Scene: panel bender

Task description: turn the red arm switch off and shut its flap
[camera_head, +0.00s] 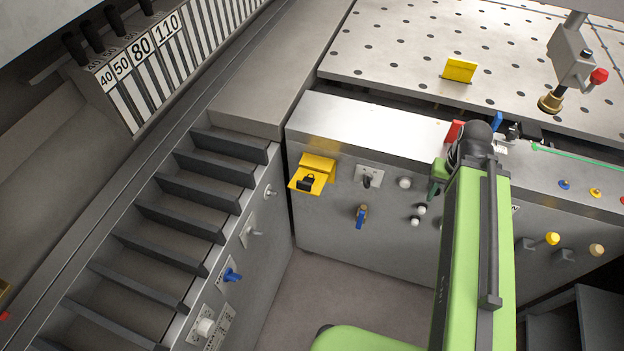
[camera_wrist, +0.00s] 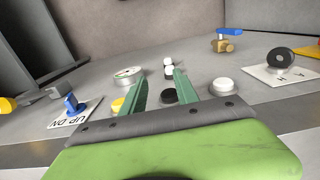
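A small red part (camera_head: 453,132) stands up at the top of the console's front edge, just left of my arm's dark joint. It looks like the red flap, but I cannot tell for sure. The switch lever under it is not visible; my arm may hide it. My gripper (camera_head: 438,180) points down at the console front, just below the red part. In the wrist view my gripper (camera_wrist: 158,76) is open, its green fingers apart and empty. White knobs (camera_wrist: 168,68) and a black knob (camera_wrist: 168,96) show between the fingers. No red part shows in the wrist view.
A blue toggle (camera_wrist: 72,103) on an UP/DN plate, a round dial (camera_wrist: 128,75) and a white knob (camera_wrist: 222,86) surround the fingers. The floor (camera_head: 340,300) before the console is clear.

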